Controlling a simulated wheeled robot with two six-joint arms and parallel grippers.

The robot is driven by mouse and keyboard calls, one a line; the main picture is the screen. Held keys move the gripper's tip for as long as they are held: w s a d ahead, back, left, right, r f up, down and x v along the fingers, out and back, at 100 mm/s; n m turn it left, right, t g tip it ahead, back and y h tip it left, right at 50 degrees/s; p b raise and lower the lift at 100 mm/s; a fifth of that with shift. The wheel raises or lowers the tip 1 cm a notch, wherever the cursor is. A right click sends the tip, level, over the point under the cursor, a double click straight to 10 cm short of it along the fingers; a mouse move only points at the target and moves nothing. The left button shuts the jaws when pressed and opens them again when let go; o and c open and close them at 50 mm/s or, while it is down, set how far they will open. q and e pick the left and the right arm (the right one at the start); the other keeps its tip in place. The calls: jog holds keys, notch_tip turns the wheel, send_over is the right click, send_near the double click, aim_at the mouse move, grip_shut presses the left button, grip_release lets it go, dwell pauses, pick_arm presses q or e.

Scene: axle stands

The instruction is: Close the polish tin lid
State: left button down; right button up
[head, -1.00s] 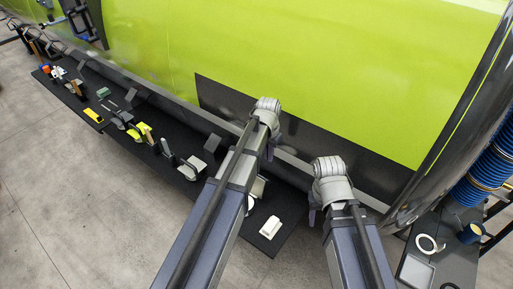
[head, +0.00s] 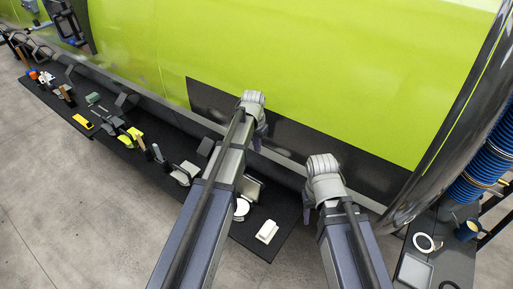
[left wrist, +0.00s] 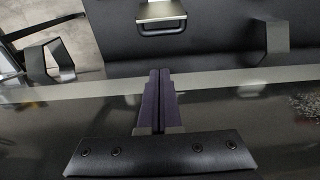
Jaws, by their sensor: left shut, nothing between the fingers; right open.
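I cannot clearly make out a polish tin. A round whitish thing (head: 241,208) on the dark shelf, partly hidden by my left arm, may be it. A grey flat-sided piece (head: 250,188) stands just behind it and could be a raised lid. My left gripper (head: 259,138) is above and beyond them, near the green panel's dark lower band. In the left wrist view its dark fingers (left wrist: 160,88) are pressed together with nothing between them. My right gripper (head: 307,212) hangs open and empty, to the right of the shelf things.
A white block (head: 267,231) lies near the shelf's right end. Several tools and a yellow piece (head: 83,122) line the shelf to the left. The left wrist view shows a pale plate with a dark handle (left wrist: 160,12). A side table (head: 455,262) holds a white ring (head: 427,243).

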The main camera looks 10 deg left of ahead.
notch_tip(320, 180, down, 15)
jog(key=b, duration=1.4)
jog(key=shift+f, duration=0.1)
